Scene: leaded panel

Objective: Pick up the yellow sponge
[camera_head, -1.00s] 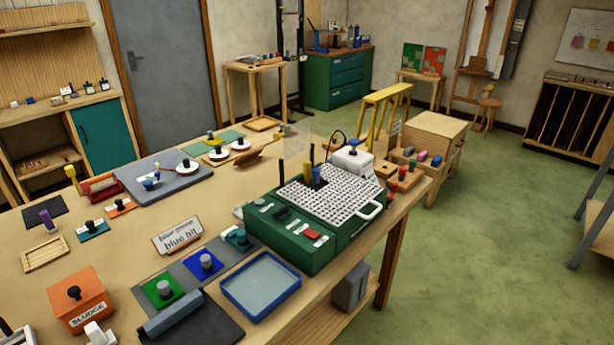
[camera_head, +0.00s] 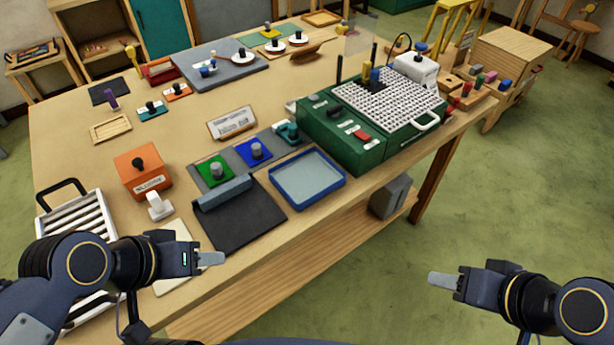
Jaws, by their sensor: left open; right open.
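I cannot make out the yellow sponge with certainty. A small yellow piece (camera_head: 367,69) stands against the dark post at the back of the green grinder (camera_head: 345,150), behind its white grid top; it is too small to identify. My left gripper (camera_head: 211,259) is open and empty over the table's front edge, just in front of the black mat (camera_head: 245,222). My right gripper (camera_head: 443,279) is open and empty over the floor, right of the table. Both are well in front of the yellow piece.
A blue-rimmed tray (camera_head: 341,187) lies in front of the grinder.

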